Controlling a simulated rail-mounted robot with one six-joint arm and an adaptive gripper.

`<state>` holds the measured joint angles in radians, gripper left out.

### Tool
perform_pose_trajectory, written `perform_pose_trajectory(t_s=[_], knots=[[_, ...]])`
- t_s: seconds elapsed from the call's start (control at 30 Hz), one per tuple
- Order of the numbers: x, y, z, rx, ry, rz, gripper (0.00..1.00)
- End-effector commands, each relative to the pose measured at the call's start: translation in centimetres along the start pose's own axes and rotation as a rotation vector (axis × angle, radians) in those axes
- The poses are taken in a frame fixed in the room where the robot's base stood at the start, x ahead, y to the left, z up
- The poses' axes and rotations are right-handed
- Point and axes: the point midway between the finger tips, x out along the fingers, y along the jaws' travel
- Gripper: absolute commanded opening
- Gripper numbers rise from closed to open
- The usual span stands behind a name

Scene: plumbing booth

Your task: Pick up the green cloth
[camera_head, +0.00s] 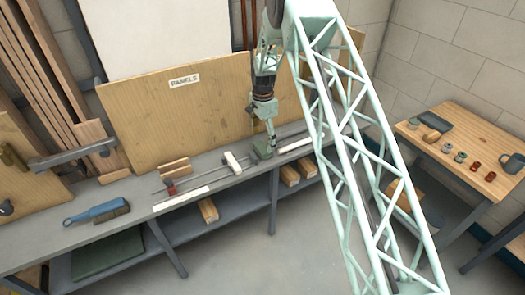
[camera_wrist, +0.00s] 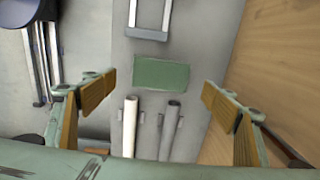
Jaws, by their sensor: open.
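The green cloth (camera_wrist: 161,73) lies flat as a small rectangle on the grey workbench, centred between my fingers in the wrist view. In the head view it shows as a small green patch (camera_head: 262,152) on the bench, partly hidden by my gripper (camera_head: 270,138). My gripper (camera_wrist: 159,84) is open, with its two orange-padded fingers wide apart on either side of the cloth. It points down above the cloth and nothing is held. The exact height above the cloth is hard to tell.
The upright wooden panel (camera_head: 180,115) stands close behind. A wooden table (camera_head: 465,160) with small items stands right.

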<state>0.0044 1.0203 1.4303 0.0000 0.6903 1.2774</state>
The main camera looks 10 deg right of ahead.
Motion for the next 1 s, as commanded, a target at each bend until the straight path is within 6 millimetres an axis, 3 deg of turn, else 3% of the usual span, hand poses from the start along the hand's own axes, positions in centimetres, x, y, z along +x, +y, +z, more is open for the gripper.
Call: perform_pose_trajectory(t_s=[0.5, 1.0], knots=[[4.6, 0.2, 0.4, 0.0, -0.001, 0.002, 0.78], [4.9, 0.2, 0.3, 0.0, 0.0, 0.001, 0.78]])
